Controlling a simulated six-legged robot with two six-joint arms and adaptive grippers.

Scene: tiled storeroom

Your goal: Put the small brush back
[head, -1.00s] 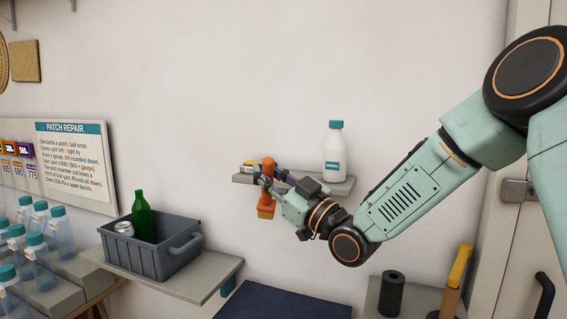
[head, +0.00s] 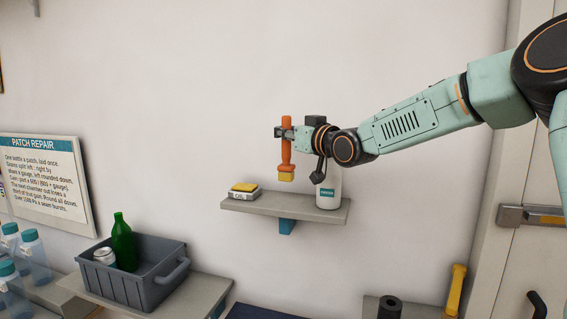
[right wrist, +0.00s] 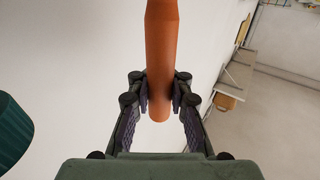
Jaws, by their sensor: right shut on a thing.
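The small brush has an orange handle (head: 286,140) and a yellowish bristle end (head: 286,174) pointing down. My right gripper (head: 285,133) is shut on the handle and holds the brush upright, in front of the wall and above the small wall shelf (head: 262,206). In the right wrist view the orange handle (right wrist: 161,60) runs between the two fingers (right wrist: 158,100). In the head view the bristle end appears a little above the shelf top, between the tin and the bottle. My left gripper is not in view.
A grey crate (head: 130,280) with a green bottle (head: 122,243) and a can stands lower left.

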